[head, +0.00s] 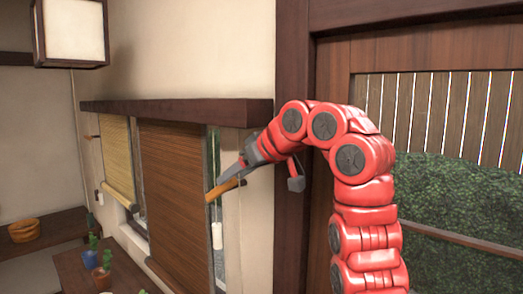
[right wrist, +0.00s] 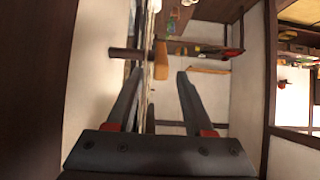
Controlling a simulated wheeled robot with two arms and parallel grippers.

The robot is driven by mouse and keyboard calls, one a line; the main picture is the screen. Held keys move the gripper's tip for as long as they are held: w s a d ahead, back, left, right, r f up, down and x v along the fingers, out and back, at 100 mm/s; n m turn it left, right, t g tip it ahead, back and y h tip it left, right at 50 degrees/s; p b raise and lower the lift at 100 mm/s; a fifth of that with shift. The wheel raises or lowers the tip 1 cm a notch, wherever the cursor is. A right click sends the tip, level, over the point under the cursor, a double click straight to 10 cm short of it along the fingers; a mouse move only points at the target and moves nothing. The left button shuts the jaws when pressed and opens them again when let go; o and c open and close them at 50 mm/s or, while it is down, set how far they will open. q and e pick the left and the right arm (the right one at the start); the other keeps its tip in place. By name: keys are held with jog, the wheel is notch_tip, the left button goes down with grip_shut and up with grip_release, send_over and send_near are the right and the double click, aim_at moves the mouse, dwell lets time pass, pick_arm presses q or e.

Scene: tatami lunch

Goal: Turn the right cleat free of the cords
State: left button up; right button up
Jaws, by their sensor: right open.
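The right cleat (head: 223,189) is an orange-brown wooden bar beside the right edge of the dark brown blind (head: 174,190). My right gripper (head: 236,178) is right at the cleat, pointing down and left, and partly overlaps it. In the right wrist view my gripper's fingers (right wrist: 159,74) are spread apart. The cleat (right wrist: 161,60) shows just beyond the fingertips, roughly between them. Pale cords (right wrist: 148,70) run lengthwise close beside the cleat and the left finger. I cannot tell whether they loop around the cleat. My left gripper is not in view.
A dark wooden ledge (head: 175,112) runs above the windows, over my gripper. A lighter blind (head: 117,160) hangs farther left. Small potted cacti (head: 101,275) stand on a low table, with a woven basket (head: 24,231) beyond. A dark post (head: 293,150) stands right of the window wall.

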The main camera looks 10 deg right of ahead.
jog(key=p+v, duration=0.5)
jog(key=v, duration=0.5)
